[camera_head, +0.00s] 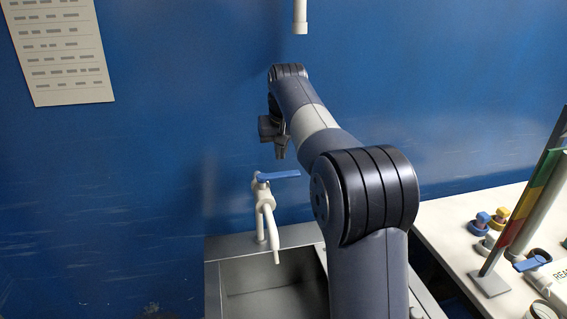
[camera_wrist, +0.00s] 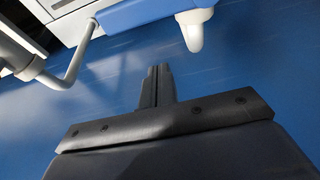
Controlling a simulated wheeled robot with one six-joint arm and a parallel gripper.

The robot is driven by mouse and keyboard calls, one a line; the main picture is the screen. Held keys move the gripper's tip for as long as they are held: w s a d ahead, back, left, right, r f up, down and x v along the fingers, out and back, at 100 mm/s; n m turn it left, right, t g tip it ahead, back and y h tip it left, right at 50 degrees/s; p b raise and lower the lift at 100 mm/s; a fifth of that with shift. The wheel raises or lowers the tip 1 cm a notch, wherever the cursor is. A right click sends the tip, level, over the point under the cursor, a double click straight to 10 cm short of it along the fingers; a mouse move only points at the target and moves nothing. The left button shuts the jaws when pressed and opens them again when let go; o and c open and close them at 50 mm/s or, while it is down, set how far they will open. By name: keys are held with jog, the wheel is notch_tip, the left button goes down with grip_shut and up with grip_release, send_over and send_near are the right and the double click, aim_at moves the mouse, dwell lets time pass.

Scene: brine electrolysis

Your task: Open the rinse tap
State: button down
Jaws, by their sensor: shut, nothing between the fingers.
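The rinse tap (camera_head: 264,208) is a white tap with a downturned spout, standing at the back of the sink. Its blue lever (camera_head: 279,176) lies about level on top and points right. In the wrist view the gripper fingers (camera_wrist: 157,72) are together and empty. A blue bar, which looks like the lever (camera_wrist: 135,12), crosses the top beyond the fingertips, with a rounded white part (camera_wrist: 197,35) beside it.
The grey sink (camera_head: 222,272) lies below the tap, against a blue wall (camera_head: 130,190). A white pipe end (camera_head: 300,22) hangs above. At right a white bench (camera_head: 450,225) holds a stand with a coloured strip and another blue-levered valve (camera_head: 533,264). A bent white pipe (camera_wrist: 75,65) shows in the wrist view.

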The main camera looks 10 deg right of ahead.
aim_at(278, 176)
jog(key=shift+s+f, duration=0.25)
jog(key=shift+s, duration=0.35)
jog(key=shift+s+f, duration=0.2)
jog(key=shift+s, duration=0.45)
jog(key=shift+s+f, duration=0.25)
jog(key=shift+s, duration=0.35)
